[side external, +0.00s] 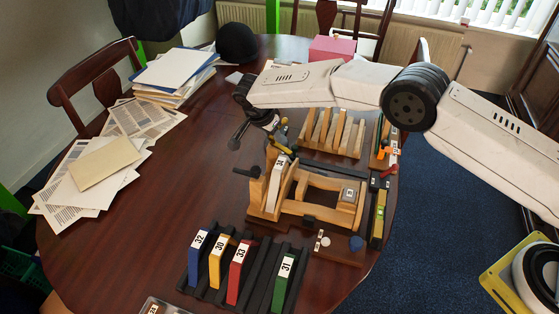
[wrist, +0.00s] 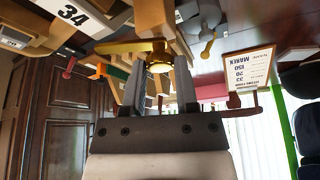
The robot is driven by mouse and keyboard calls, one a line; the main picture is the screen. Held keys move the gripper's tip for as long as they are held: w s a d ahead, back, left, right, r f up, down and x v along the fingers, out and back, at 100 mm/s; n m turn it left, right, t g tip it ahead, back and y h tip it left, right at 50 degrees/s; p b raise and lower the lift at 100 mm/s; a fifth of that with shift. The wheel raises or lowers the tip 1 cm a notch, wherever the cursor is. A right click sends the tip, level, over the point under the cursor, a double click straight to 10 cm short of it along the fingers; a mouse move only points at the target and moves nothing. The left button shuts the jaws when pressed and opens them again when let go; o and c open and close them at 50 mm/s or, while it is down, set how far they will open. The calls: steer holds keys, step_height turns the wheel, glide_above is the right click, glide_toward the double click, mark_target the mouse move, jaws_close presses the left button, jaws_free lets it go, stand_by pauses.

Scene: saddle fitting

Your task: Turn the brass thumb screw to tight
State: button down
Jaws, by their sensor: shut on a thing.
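The brass thumb screw (wrist: 158,58) is between my two fingertips in the wrist view, with one flat wing (wrist: 122,47) reaching out to the left. My gripper (wrist: 162,76) is shut on it. In the side view my gripper (side external: 277,136) is at the back left end of the wooden fixture (side external: 318,207), where the screw is small and mostly hidden by the fingers. A white blank marked 34 (side external: 280,178) stands upright in the fixture; its label (wrist: 73,14) also shows in the wrist view. I cannot tell how tight the screw is.
Blue, yellow, red and green numbered blanks (side external: 239,272) stand in a black rack in front. A wooden rack of pale slats (side external: 331,133) is behind the fixture. A level (side external: 379,214) lies at right. Papers (side external: 100,172) lie at left; the table's left middle is clear.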

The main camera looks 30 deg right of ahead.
steer(key=shift+m+g, duration=0.4)
steer(key=shift+m, duration=0.8)
steer(key=shift+m+g, duration=0.3)
steer(key=shift+m, duration=0.3)
steer(key=shift+c, duration=1.9)
jaws_free()
steer(key=shift+a+r, duration=0.1)
steer(key=shift+a+r, duration=0.2)
steer(key=shift+r, duration=0.3)
step_height(320, 180, up, 9)
steer(key=shift+a+f, duration=0.2)
steer(key=shift+a, duration=0.1)
steer(key=shift+d, duration=0.1)
